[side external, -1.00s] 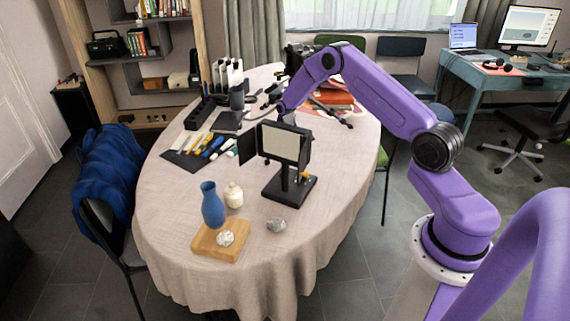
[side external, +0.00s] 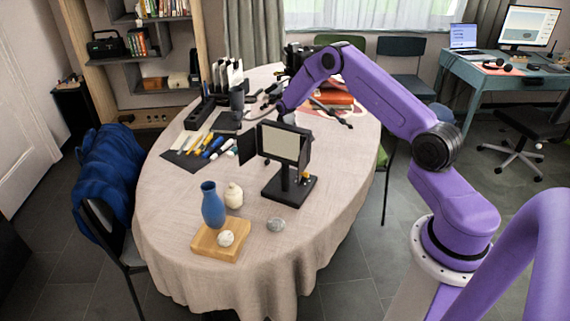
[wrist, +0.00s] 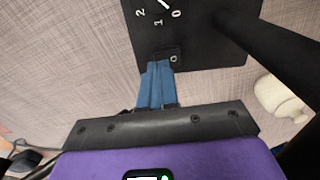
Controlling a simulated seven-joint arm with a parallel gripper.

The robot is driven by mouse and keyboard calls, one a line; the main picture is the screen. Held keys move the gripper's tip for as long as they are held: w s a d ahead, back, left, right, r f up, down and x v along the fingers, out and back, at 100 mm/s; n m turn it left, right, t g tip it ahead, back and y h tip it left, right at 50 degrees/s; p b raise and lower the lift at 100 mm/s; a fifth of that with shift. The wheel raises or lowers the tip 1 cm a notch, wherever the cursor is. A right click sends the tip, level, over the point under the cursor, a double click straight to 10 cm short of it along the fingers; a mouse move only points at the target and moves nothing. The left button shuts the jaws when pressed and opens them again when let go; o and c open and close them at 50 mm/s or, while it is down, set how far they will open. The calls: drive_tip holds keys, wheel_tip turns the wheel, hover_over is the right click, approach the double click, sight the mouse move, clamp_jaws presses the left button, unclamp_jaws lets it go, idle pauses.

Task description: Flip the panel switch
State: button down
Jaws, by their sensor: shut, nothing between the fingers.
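The black panel light stands on the table in the side external view, with its lit head (side external: 282,142) on a short post above a square base (side external: 278,190). In the wrist view the black base (wrist: 210,40) shows a dial marked 0, 1 and 2 with a white pointer, and a small dark switch (wrist: 172,54) near its edge. My gripper (wrist: 161,66) has its blue fingers shut together with nothing between them, their tips right at the switch. I cannot tell whether they touch it. In the side external view the fingers are hidden behind the light's head.
The black post (wrist: 270,32) rises beside my gripper. A cream jar (side external: 233,195), a blue vase (side external: 212,205) on a wooden board (side external: 232,251) and a grey stone (side external: 276,225) stand at the front. Markers on a dark mat (side external: 184,159) lie left. The table's right front is clear.

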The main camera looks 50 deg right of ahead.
drive_tip(key=shift+f, duration=0.95)
idle(0.7)
drive_tip(key=shift+r, duration=3.55)
